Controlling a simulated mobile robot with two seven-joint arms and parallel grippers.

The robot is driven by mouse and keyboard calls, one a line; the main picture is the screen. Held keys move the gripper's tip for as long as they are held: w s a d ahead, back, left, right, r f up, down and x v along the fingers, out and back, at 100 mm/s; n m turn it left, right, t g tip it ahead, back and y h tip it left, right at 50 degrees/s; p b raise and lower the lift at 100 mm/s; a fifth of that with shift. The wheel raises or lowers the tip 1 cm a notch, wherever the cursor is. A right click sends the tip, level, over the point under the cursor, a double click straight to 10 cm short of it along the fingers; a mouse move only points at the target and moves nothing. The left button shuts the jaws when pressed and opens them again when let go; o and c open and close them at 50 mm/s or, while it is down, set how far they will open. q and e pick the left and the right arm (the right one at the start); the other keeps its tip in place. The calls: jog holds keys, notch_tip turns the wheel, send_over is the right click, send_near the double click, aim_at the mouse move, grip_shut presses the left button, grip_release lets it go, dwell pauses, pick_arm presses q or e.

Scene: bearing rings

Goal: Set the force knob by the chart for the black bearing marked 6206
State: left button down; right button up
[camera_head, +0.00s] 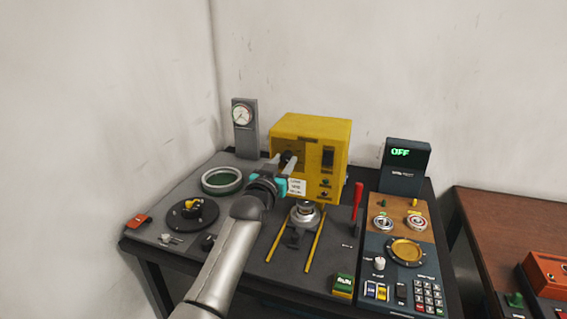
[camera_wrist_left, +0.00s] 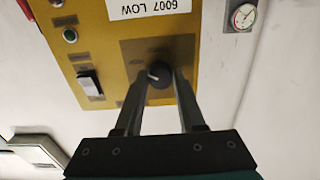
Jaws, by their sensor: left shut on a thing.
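The yellow press box (camera_head: 310,137) stands at the back of the dark bench. A black knob (camera_wrist_left: 158,76) with a light mark sits on its face. My left gripper (camera_wrist_left: 160,84) is shut on this knob, one finger on each side. In the head view the gripper (camera_head: 286,164) reaches the left part of the box and partly covers the knob. A white chart label (camera_head: 297,187) is on the box's front. In the left wrist view it appears upside down, and the line "6007 LOW" is readable. I cannot make out a bearing marked 6206.
A dial gauge (camera_head: 242,117) stands left of the box. A red-handled lever (camera_head: 357,197) and a display reading OFF (camera_head: 400,153) stand to the right.

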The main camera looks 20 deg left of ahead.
pick_arm(q)
jog(key=n+p, duration=0.2)
jog(key=shift+n, duration=0.4)
jog(key=n+p, duration=0.1)
jog(key=n, duration=0.1)
jog(key=shift+n, duration=0.3)
jog(key=n, duration=0.3)
jog(key=shift+p, duration=0.4)
jog(key=shift+n, duration=1.7)
jog(key=shift+d, duration=0.1)
jog(key=c, duration=0.5)
grip_release()
